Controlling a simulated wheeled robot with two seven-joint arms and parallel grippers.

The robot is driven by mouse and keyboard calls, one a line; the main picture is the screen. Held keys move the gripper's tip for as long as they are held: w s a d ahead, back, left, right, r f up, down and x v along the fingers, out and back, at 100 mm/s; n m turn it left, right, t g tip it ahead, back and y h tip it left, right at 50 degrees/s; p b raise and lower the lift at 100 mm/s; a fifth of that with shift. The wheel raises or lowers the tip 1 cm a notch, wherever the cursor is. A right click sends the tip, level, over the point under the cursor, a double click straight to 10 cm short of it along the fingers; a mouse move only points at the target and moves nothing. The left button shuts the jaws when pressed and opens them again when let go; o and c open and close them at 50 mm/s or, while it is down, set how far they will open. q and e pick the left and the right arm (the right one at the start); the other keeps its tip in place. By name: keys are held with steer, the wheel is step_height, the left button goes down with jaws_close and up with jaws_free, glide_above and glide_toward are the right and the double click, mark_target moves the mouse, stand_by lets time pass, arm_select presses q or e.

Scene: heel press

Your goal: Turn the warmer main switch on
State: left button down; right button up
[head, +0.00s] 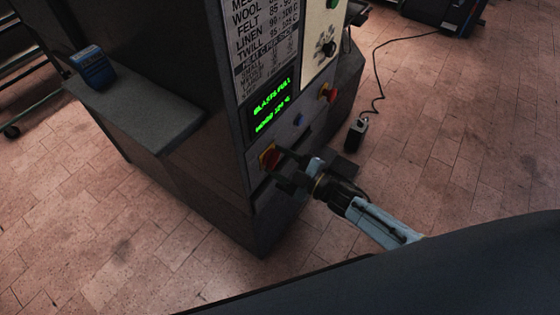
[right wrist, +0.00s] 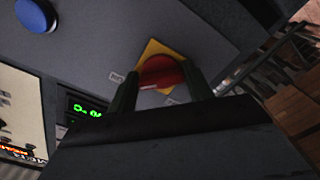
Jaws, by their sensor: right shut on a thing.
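The main switch (head: 269,157) is a red rotary knob on a yellow plate, low on the front panel of the dark machine. In the right wrist view the red knob (right wrist: 162,71) sits between the two fingers of my right gripper (right wrist: 161,78). The fingers are shut on the knob. Small labels lie beside the yellow plate, but I cannot read them surely. In the head view my right gripper (head: 284,168) reaches the panel from the right. The green-lit display (head: 271,106) above the switch is on. My left gripper is not in view.
A blue button (head: 298,119) and another red-and-yellow control (head: 328,92) sit on the same panel. A fabric chart (head: 263,38) is above. A grey shelf (head: 150,117) carries a blue device (head: 94,69). A pedal (head: 357,131) with a cable lies on the tiled floor.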

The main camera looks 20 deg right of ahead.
steer(key=o, duration=1)
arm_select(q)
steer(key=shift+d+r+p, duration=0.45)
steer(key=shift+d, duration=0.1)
arm_select(e)
steer(key=v, duration=1.3)
steer(key=shift+s+d, duration=0.15)
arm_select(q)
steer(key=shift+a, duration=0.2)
